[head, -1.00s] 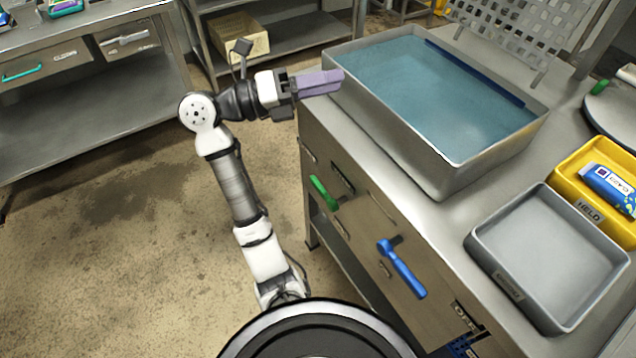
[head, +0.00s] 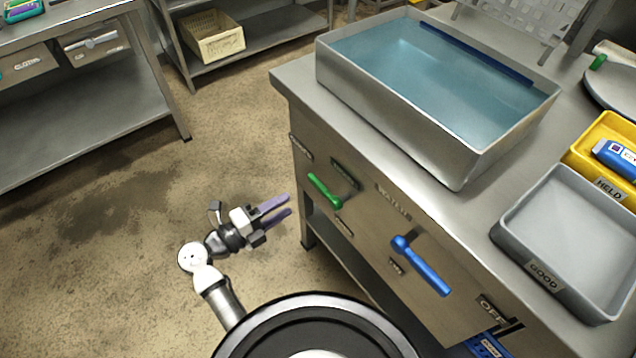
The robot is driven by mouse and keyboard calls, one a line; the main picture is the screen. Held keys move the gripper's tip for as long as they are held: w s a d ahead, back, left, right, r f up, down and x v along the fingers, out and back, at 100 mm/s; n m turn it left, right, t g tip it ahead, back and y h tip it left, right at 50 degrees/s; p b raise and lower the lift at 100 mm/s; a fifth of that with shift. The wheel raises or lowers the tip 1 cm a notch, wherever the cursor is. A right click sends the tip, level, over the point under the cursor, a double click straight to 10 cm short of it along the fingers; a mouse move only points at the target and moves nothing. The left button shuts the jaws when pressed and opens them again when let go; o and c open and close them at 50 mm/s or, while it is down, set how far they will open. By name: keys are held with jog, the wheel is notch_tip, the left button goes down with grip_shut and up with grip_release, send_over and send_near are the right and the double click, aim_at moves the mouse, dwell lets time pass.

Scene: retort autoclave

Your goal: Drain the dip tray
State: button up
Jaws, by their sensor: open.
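The dip tray (head: 470,160) is a deep grey metal tray on the bench, filled with blue water. On the bench's front panel below it are a green lever handle (head: 324,191) and a blue lever handle (head: 421,266), both slanting down to the right. Small labels sit around them; one near the blue handle seems to read "WATER", and one lower right reads "OFF". My gripper (head: 289,205) has purple fingers, spread apart and empty. It is over the floor left of the panel, pointing toward the green handle and apart from it.
A grey tray labelled GOOD (head: 545,277) and a yellow tray labelled HELD (head: 603,185) with a blue packet stand on the bench at right. A steel table (head: 75,120) is at left, and a shelf with a cream crate (head: 215,45) stands behind. Floor is clear around my arm.

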aim_at(316, 187)
jog(key=x, duration=1.1)
jog(key=shift+p, duration=0.4)
grip_shut()
